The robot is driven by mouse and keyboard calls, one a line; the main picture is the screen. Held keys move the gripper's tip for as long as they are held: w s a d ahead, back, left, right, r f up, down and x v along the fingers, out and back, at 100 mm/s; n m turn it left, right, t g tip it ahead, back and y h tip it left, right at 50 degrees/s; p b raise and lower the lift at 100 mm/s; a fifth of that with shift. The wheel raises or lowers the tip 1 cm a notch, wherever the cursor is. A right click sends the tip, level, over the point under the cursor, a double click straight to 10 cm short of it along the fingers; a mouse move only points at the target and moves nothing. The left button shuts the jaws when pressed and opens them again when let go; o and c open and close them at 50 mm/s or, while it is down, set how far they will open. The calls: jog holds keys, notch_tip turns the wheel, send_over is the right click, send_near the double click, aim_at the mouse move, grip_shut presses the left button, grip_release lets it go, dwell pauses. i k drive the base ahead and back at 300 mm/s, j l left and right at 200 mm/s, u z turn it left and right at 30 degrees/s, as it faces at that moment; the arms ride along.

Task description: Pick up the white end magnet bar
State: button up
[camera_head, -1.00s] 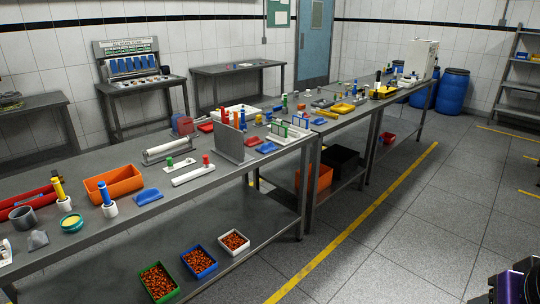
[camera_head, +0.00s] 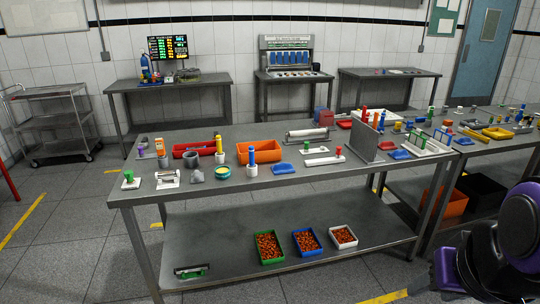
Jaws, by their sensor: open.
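Which piece is the white end magnet bar is not certain at this size. A long white bar with a red knob (camera_head: 323,160) lies on the near steel bench. Behind it lies a silver cylindrical bar with pale ends (camera_head: 307,134). A small white block with a green knob (camera_head: 308,150) sits just in front of that cylinder. My arm's dark purple and black links (camera_head: 500,245) fill the lower right, beyond the bench's right end. No gripper fingertips show. No part of my arm is seen touching these pieces.
The near bench (camera_head: 270,184) also holds an orange bin (camera_head: 258,152), a blue dish (camera_head: 283,168) and an upright grey plate (camera_head: 365,142). Several small bins of brown pieces stand on its lower shelf (camera_head: 390,229). A cart (camera_head: 50,125) stands at far left. Floor in front is clear.

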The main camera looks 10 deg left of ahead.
aim_at(171, 174)
jog(key=j+u, duration=0.15)
jog(key=u, duration=1.15)
jog(key=i+u, duration=0.15)
jog(key=i, duration=0.55)
